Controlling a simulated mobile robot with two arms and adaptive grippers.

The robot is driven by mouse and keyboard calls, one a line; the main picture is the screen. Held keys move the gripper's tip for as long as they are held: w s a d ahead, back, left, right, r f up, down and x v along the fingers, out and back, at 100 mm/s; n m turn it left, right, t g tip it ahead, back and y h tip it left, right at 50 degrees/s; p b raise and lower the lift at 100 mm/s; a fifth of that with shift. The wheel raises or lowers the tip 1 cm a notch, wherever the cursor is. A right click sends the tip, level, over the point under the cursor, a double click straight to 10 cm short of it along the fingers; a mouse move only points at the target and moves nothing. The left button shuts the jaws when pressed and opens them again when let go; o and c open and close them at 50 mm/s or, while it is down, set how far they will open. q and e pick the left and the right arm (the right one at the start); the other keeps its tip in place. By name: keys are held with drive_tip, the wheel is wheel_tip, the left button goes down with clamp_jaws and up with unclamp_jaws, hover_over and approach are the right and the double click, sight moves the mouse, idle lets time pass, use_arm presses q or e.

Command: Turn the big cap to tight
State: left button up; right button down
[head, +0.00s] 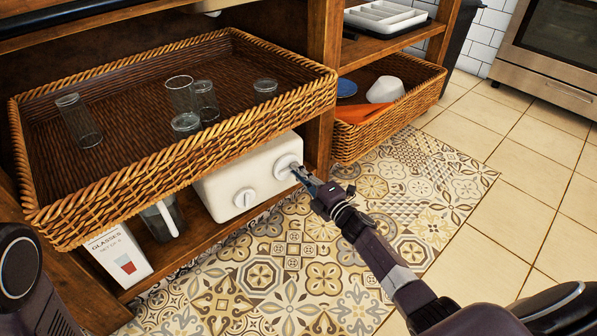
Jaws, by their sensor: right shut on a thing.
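A white canister (225,190) lies on the low shelf under the large wicker basket, with its capped face toward me. The big cap (284,164) is a round white cap at the right of that face. A smaller white cap (244,198) sits lower left on the same face. My right gripper (298,171) is at the right side of the big cap, shut on it; its fingertips are small in view and partly hide the cap's edge. Whether the cap is tight cannot be seen. My left gripper is not in view; only part of my left arm shows at the left edge.
The large wicker basket (200,149) with several glasses overhangs the canister closely. A glass jug (160,220) and a glasses box (119,255) stand left of it. A smaller basket (395,118) is at right. The tiled floor in front is clear.

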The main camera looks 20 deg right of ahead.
drive_tip(key=c, duration=2.3)
unclamp_jaws()
drive_tip(key=shift+c, duration=0.2)
drive_tip(key=v, duration=1.2)
drive_tip(key=shift+r, duration=0.15)
